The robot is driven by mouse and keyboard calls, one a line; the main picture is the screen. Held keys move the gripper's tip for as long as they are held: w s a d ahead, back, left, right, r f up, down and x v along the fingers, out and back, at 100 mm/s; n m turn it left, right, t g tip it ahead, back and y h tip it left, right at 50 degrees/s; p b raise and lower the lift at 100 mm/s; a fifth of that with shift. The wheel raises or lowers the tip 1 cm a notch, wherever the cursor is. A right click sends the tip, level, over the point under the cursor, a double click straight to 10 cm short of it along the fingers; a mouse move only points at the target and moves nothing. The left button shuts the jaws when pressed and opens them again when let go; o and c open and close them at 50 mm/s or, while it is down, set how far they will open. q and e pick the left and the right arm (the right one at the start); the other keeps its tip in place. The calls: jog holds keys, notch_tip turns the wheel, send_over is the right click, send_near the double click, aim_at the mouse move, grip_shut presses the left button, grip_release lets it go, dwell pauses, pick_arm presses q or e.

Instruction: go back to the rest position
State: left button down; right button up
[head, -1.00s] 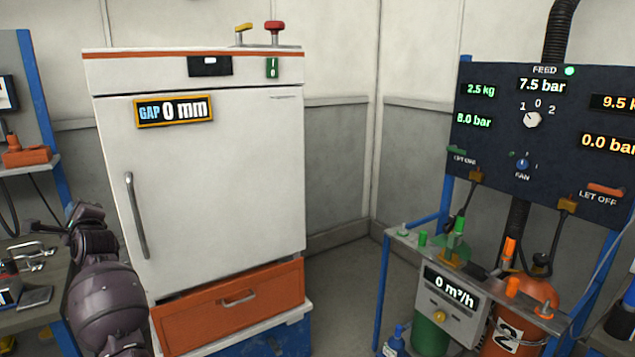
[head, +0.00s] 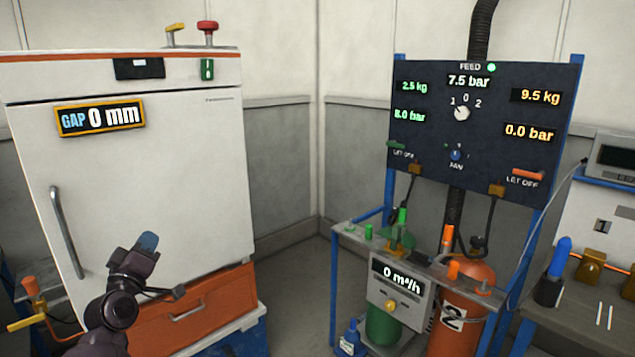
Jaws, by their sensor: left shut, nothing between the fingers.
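My left gripper (head: 147,243) shows in the lower left of the head view, at the end of my dark left arm. Its fingers are shut with nothing between them. It is in front of the lower part of the white cabinet (head: 170,180), to the right of the door handle (head: 67,232) in the picture. I cannot tell the distance to the door. My right gripper is not in view.
The cabinet's label reads GAP 0 mm (head: 100,117); an orange drawer (head: 195,305) is below. To the right stand a dark gauge panel (head: 480,140), a green cylinder (head: 383,328) and an orange cylinder (head: 460,325). A workbench (head: 580,325) is at far right. Floor shows between cabinet and cylinders.

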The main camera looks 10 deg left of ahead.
pick_arm(q)
jog(key=s+d+f+m+g+h, duration=0.2)
jog(key=s+d+f+m+g, duration=0.15)
jog(key=d+f+m, duration=0.5)
jog(key=s+d+f+m+g+h, duration=0.25)
jog(key=s+d+f, duration=0.3)
jog(key=f, duration=0.55)
jog(key=s+d+f+m+g, duration=0.1)
jog(key=s+d+f, duration=0.3)
jog(key=s+f, duration=0.2)
jog(key=s+d+f+g, duration=0.2)
jog(key=s+d+f, duration=0.3)
jog(key=s, duration=0.6)
notch_tip(320, 180, down, 3)
jog(key=shift+s+r+m+h, duration=0.15)
jog(key=shift+r+m+h, duration=0.05)
jog(key=shift+m+h, duration=0.25)
